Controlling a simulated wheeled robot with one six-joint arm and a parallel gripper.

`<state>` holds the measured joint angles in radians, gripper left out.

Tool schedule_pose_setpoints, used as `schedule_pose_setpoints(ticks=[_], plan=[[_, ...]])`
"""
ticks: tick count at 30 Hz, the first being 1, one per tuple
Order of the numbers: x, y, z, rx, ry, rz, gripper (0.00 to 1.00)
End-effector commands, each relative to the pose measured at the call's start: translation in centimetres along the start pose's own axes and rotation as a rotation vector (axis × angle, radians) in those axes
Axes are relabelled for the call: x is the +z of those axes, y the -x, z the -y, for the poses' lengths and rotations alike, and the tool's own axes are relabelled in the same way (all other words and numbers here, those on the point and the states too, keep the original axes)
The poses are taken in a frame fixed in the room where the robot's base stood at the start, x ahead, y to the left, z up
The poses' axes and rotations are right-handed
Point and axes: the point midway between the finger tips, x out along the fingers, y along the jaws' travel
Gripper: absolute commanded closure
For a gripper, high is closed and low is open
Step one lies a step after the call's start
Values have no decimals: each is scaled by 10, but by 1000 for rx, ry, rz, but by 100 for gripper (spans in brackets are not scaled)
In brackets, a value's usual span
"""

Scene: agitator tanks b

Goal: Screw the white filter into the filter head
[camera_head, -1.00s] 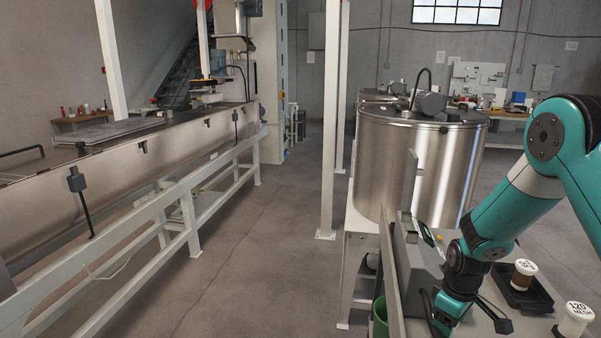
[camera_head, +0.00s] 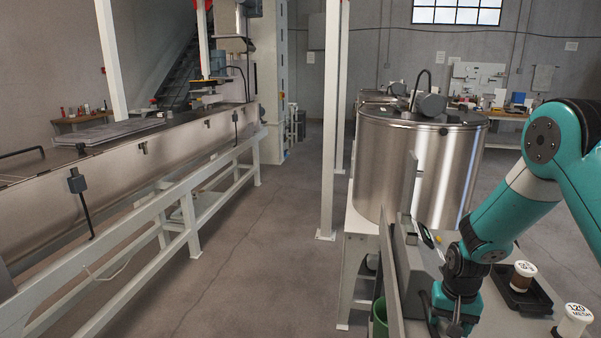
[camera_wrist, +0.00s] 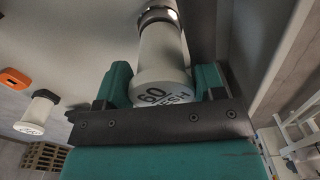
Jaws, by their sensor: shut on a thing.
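In the wrist view, my gripper (camera_wrist: 163,75) is shut around a white filter (camera_wrist: 160,52), with one teal finger on each side. The filter's near end has dark lettering that reads "60" with "MESH" partly covered. A grey, ringed part with a bright spot (camera_wrist: 158,12) shows at its far end; I cannot tell whether this is the filter head or part of the filter. In the head view, my gripper (camera_head: 456,325) is low over the grey bench, and the held filter is hidden there.
A white-capped "120 MESH" container (camera_head: 575,318) stands at the bench's right. Another white-capped container (camera_head: 523,273) stands in a black tray (camera_head: 542,299). A green bin (camera_head: 380,318) is below.

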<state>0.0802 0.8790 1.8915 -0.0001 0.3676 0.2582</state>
Motion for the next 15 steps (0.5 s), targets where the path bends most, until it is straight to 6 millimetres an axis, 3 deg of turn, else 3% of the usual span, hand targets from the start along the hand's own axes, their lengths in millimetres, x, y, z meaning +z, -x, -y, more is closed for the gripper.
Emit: schedule_pose_setpoints(ticks=[15], plan=[[4, -5, -4, 13, -852, 10, 80]])
